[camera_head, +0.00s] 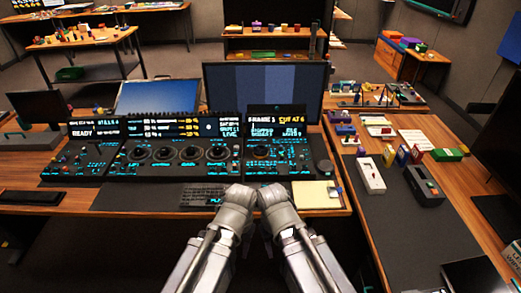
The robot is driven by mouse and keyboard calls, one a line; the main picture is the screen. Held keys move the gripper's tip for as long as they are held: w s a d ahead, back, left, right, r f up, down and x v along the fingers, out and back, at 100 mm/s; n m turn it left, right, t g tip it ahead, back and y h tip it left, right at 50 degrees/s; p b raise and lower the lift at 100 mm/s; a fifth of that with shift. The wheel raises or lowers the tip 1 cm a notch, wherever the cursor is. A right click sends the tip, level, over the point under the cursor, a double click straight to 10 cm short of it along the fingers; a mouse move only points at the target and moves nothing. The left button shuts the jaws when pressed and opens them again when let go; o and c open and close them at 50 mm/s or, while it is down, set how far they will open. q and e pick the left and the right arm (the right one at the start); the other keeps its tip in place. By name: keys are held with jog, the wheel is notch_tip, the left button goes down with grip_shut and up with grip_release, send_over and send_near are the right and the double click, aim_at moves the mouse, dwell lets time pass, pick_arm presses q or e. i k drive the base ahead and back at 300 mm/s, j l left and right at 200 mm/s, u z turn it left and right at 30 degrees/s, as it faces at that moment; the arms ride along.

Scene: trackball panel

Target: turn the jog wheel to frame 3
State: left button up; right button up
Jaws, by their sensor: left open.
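The control panel (185,150) stands on the wooden desk in front of me. Its right section has a display (277,113) that appears to read "FRAME 1" in white and "CUT AT 6" in yellow. Below it are lit labels, small buttons and a dark round dial (282,169), which looks like the jog wheel, though it is too small to be sure. My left gripper (240,190) is open at the desk's front edge, below and left of this dial. My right gripper (268,190) is close beside it; its fingers cannot be made out. Neither visibly touches the panel.
A dark round knob (325,167) sits at the panel's right end. A keyboard (205,194) lies left of my grippers and a yellow notepad (315,194) right of them. A monitor (262,90) stands behind the panel. A side table (455,205) with small devices is at right.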

aim_at(259, 152)
jog(key=i+j, duration=1)
jog(key=i+l+z, duration=0.05)
